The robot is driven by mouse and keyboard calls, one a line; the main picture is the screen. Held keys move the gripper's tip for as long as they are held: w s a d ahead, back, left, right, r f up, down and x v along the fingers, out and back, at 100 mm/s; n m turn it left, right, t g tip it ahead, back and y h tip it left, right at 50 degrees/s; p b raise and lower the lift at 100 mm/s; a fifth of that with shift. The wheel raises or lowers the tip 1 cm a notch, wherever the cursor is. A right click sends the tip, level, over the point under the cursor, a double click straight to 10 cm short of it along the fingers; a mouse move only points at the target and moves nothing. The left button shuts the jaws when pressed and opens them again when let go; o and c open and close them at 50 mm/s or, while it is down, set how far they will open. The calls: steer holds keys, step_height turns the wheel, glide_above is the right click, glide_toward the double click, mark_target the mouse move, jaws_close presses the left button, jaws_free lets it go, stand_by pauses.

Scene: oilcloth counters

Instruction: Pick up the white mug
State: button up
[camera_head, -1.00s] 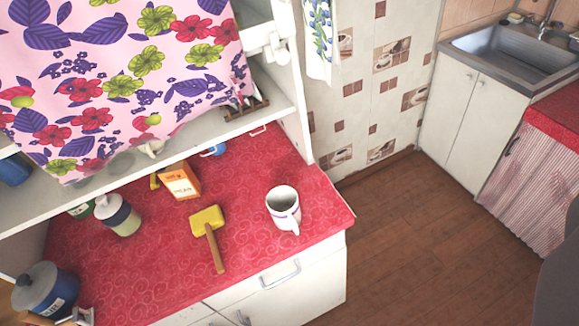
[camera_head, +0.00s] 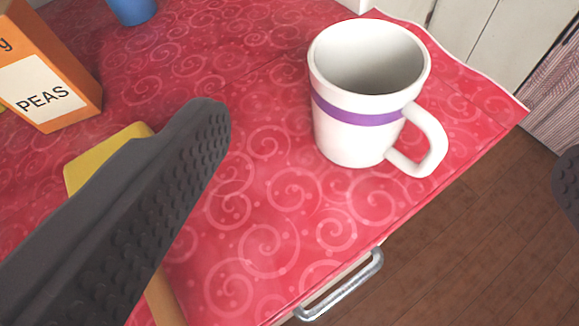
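The white mug (camera_head: 345,140) with a purple band stands upright on the red swirl-patterned counter (camera_head: 270,215), near its right front edge. Its handle points to the lower right, and its inside looks empty. My gripper (camera_head: 388,140) is open and empty. One dark, studded finger reaches in from the lower left; only a bit of the other shows at the right edge. The mug appears between the two fingers in the picture, clear of both.
An orange PEAS box (camera_head: 60,75) stands at the upper left, with a blue object (camera_head: 132,8) behind it. A yellow-headed mallet (camera_head: 100,155) lies partly hidden behind my left finger. A metal drawer handle (camera_head: 345,285) juts below the counter edge.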

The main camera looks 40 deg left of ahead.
step_height(320, 180, down, 2)
glide_toward(365, 51)
steer(key=shift+b+x, duration=0.8)
steer(key=shift+x, duration=2.3)
steer(key=shift+s+f, duration=0.1)
steer(key=shift+f, duration=0.05)
steer(key=shift+c, duration=0.2)
steer(key=c, duration=1.2)
steer(key=shift+r, duration=0.2)
